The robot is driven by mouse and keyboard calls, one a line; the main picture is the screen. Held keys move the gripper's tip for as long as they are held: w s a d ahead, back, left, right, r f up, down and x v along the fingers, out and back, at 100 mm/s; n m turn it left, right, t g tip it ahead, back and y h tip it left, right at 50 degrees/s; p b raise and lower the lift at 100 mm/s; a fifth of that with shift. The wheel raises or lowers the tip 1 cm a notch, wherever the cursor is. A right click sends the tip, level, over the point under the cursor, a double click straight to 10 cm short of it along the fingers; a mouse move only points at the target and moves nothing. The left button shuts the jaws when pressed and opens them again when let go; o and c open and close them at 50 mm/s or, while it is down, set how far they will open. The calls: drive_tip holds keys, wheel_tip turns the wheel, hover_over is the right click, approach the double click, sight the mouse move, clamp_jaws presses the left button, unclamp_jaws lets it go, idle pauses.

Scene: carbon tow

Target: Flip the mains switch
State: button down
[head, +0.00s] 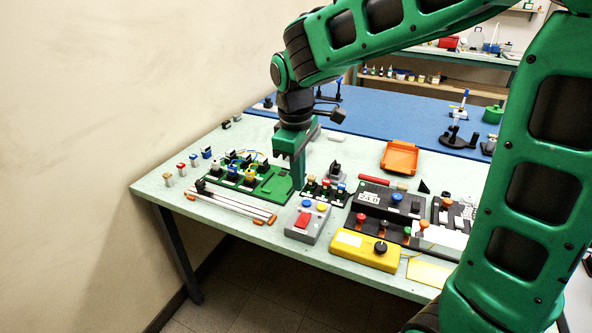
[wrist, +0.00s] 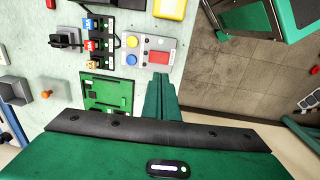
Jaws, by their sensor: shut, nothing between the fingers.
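A grey box (head: 308,222) with a red rocker (head: 303,219), a yellow button and a blue button stands near the table's front edge. The red rocker looks like the mains switch; no label is readable. In the wrist view the box (wrist: 131,58) and its red rocker (wrist: 159,58) lie just beyond my fingertips. My gripper (head: 298,186) points down, shut and empty, behind the box and beside the green circuit board (head: 276,187). It also shows in the wrist view (wrist: 162,80). I cannot tell its exact height. Which way the rocker is tipped is too small to tell.
A row of small coloured connectors (head: 325,190) stands right behind the box. A black power unit (head: 381,207) and a yellow box (head: 365,250) with a black knob are to the right. White rods (head: 236,204) lie left. An orange tray (head: 399,158) is farther back.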

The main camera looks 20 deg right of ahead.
sight(302, 215)
drive_tip(key=shift+s+a+r, duration=0.1)
drive_tip(key=shift+r, duration=1.15)
drive_tip(key=shift+w+d, duration=0.4)
drive_tip(key=shift+d, duration=0.2)
drive_tip(key=shift+f, duration=0.1)
drive_tip(key=f, duration=0.9)
drive_tip(key=w+d+f, duration=0.1)
drive_tip(key=f, duration=0.3)
drive_tip(key=shift+w+d+f, duration=0.1)
drive_tip(key=shift+f, duration=0.25)
